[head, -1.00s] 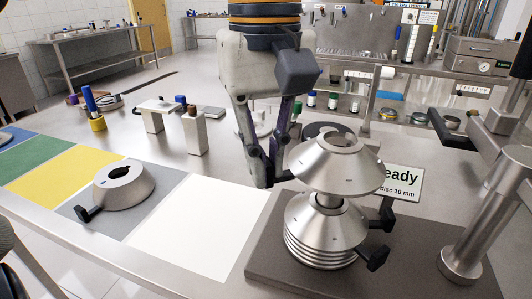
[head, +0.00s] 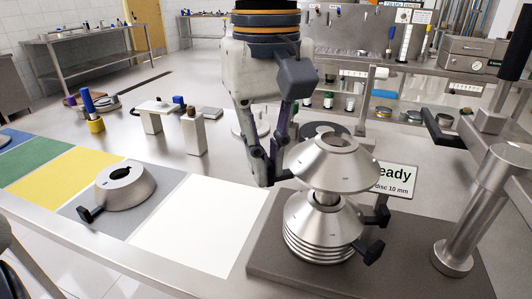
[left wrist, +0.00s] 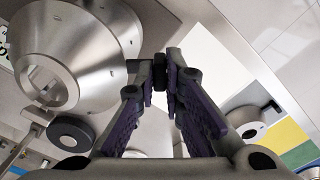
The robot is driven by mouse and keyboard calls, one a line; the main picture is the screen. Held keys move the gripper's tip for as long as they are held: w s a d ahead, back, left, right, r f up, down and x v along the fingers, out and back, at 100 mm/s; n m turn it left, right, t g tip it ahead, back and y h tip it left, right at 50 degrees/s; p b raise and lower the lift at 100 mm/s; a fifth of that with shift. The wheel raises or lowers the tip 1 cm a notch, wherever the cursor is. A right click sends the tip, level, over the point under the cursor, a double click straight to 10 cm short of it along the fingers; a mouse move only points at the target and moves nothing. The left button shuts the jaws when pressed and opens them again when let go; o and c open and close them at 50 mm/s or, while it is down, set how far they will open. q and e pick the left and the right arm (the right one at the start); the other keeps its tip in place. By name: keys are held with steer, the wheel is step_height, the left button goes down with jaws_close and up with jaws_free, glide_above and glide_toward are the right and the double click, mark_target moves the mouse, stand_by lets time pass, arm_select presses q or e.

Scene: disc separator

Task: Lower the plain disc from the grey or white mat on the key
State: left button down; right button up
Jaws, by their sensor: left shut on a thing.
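A metal cone-shaped disc (head: 332,172) hangs level above a stack of similar discs (head: 322,228) on the dark base plate. A spindle (head: 327,198) shows between them, with a gap below the upper disc. My left gripper (head: 272,182) is at the upper disc's left side, shut on its black tab (left wrist: 160,78); the disc also fills the upper left of the left wrist view (left wrist: 75,55). The key itself is hard to make out. Another disc (head: 125,188) with a black tab lies on the grey mat (head: 165,188). The white mat (head: 195,225) is bare. My right gripper is out of view.
A metal post (head: 480,205) stands at the base plate's right. A sign (head: 396,178) stands behind the stack. Yellow (head: 70,172) and green mats lie at the left. Small blocks (head: 193,135) and a dark ring (head: 322,130) are farther back.

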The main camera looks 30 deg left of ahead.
arm_select(q)
steer(key=shift+s+r, duration=0.1)
steer(key=shift+r, duration=0.1)
steer(key=shift+f, duration=0.1)
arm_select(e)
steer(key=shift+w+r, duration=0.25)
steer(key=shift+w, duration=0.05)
arm_select(q)
steer(key=shift+f, duration=0.1)
steer(key=shift+f, duration=1.4)
steer(key=shift+f, duration=2.6)
steer(key=shift+f, duration=0.1)
